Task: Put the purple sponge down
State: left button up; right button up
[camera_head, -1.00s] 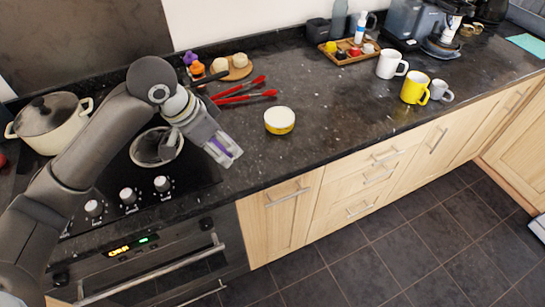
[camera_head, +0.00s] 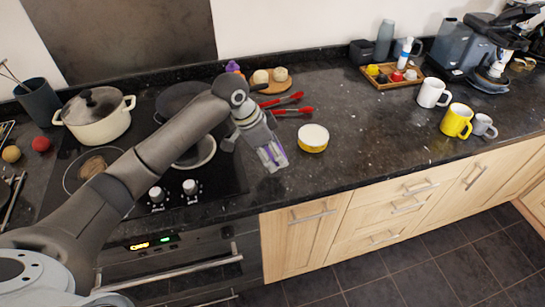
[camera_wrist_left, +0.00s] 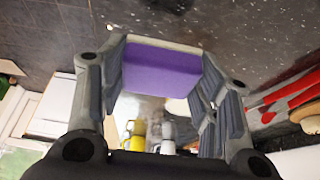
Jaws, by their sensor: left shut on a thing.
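My left gripper (camera_head: 272,157) is over the dark counter near its front edge, just right of the hob. It is shut on the purple sponge (camera_wrist_left: 160,72). In the left wrist view the sponge sits between the finger pads, with a pale strip along its upper edge. In the head view only a thin purple part of the sponge shows between the fingers. I cannot tell whether the sponge touches the counter. My right gripper is not in view.
A yellow and white round tub (camera_head: 313,138) stands right of the gripper. Red-handled tongs (camera_head: 283,101) and a round wooden board (camera_head: 270,88) lie behind it. The hob with a cream pot (camera_head: 95,120) is to the left. Bare counter (camera_head: 370,130) extends right toward the mugs (camera_head: 456,121).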

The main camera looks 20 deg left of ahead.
pick_arm(q)
jog(key=shift+w+a+f, duration=0.25)
jog(key=shift+w+f, duration=0.8)
jog(key=shift+f, duration=0.2)
notch_tip(320, 180, down, 3)
jog(key=shift+w+p, duration=0.1)
jog(key=shift+p, duration=0.8)
jog(key=shift+f, duration=0.2)
jog(key=shift+f, duration=0.2)
jog(key=shift+s+a+f, duration=0.1)
jog(key=shift+s+f, duration=0.2)
jog(key=shift+f, duration=0.15)
jog(key=o, duration=0.8)
jog(key=shift+f, duration=0.15)
jog(key=shift+o, duration=0.5)
jog(key=shift+w+f, duration=0.1)
jog(key=shift+w, duration=0.1)
jog(key=shift+s, duration=0.1)
